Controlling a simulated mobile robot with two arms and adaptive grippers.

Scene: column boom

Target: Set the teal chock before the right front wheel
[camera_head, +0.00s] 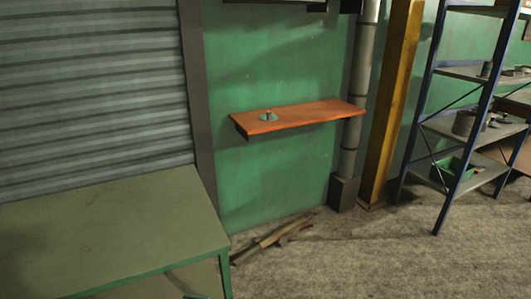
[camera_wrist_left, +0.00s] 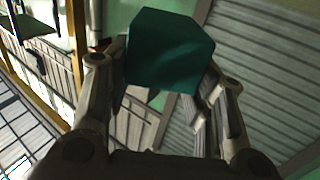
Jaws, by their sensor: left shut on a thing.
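The teal chock (camera_wrist_left: 168,48), a dark teal block, shows in the left wrist view between the fingers of my left gripper (camera_wrist_left: 166,68). The gripper is shut on it, with a finger at each side. The chock looks clear of any surface. In the head view neither gripper can be made out. My right gripper shows in neither view. No wheel can be made out in either view.
A green table (camera_head: 110,225) stands at the left, before a grey roller shutter (camera_head: 90,90). Loose strips (camera_head: 270,240) lie on the floor. Blue-framed shelving (camera_head: 472,135) stands right. The floor at front right is clear.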

